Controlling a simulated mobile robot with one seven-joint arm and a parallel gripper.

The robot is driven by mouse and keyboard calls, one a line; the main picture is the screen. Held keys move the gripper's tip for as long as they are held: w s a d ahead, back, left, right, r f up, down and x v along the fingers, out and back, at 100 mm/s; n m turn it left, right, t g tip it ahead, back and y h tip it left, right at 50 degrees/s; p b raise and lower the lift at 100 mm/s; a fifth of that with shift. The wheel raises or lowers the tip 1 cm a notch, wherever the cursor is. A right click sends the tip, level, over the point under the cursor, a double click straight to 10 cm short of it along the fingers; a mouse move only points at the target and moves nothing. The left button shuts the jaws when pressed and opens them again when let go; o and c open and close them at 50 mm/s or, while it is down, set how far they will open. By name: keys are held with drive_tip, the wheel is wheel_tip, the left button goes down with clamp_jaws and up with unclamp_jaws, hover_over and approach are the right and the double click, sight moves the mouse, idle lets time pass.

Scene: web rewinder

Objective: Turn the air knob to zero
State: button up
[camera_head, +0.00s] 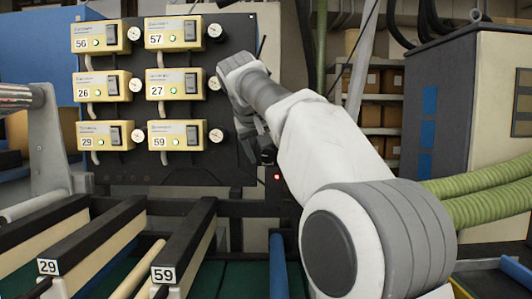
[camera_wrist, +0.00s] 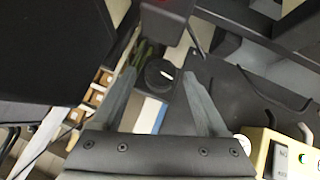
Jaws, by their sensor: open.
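The air knob (camera_wrist: 157,75) is round and black with a white pointer mark. In the wrist view it lies between the fingertips of my gripper (camera_wrist: 160,80), with a gap showing on each side. The pointer mark lies toward the right of the knob in that view. My gripper is open and empty. In the head view my gripper (camera_head: 254,148) is at the lower right edge of the dark panel, mostly behind my arm. I cannot make out the knob clearly there, and any scale around it is not readable.
The dark panel (camera_head: 170,170) carries several cream control boxes (camera_head: 102,86) with gauges, left of my gripper. A red light (camera_head: 277,177) glows just below my gripper. Numbered rails (camera_head: 185,245) stand below. A cabinet (camera_head: 480,100) and green hoses (camera_head: 490,190) are right.

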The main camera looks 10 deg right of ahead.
clamp_jaws()
idle(0.4)
drive_tip(key=shift+p, duration=0.35)
drive_tip(key=shift+a+n+h+p, duration=0.25)
drive_tip(key=shift+n+h+p, duration=0.4)
drive_tip(key=shift+h, duration=0.25)
drive_tip(key=n+h, duration=0.1)
drive_tip(key=h, duration=0.1)
drive_tip(key=shift+w+a+f+n+h, duration=0.1)
drive_tip(key=shift+a+f+n+h, duration=0.05)
drive_tip(key=shift+f+n+h, duration=0.2)
drive_tip(key=n+h, duration=0.1)
drive_tip(key=n+h+b, duration=0.1)
drive_tip(key=h, duration=0.1)
drive_tip(key=shift+a+f, duration=0.15)
drive_tip(key=shift+f, duration=0.1)
drive_tip(key=shift+f+n+t+h+b, duration=0.1)
drive_tip(key=shift+n+t+h+b, duration=0.4)
drive_tip(key=shift+n+h+b, duration=0.55)
drive_tip(key=shift+h, duration=0.3)
